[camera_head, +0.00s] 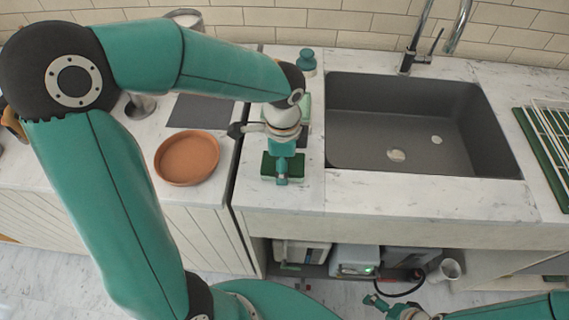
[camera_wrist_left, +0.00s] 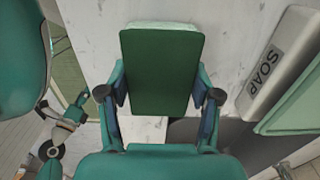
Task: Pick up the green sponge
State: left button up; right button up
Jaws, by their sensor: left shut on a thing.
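The green sponge (camera_head: 268,166) is a dark green block at the front of the counter, left of the sink. My left gripper (camera_head: 283,172) reaches over it from above in the head view and hides its middle. In the left wrist view the sponge (camera_wrist_left: 160,72) fills the space between the two fingers of my left gripper (camera_wrist_left: 160,98), which are shut on its sides. I cannot tell whether it is clear of the counter. My right gripper (camera_head: 378,303) is low at the bottom right of the head view, in front of the cart, away from the sponge; its opening is unclear.
A white block marked SOAP (camera_wrist_left: 272,66) stands close to the sponge. The grey sink (camera_head: 415,125) lies right, with a tap (camera_head: 415,45) behind. A terracotta dish (camera_head: 187,158) sits left. A teal-topped item (camera_head: 306,62) is behind the gripper; a drying rack (camera_head: 550,140) is far right.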

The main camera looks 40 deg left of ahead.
pick_arm(q)
notch_tip(320, 180, up, 20)
jog(key=p, duration=0.1)
jog(key=shift+f, duration=0.1)
dwell(0.4)
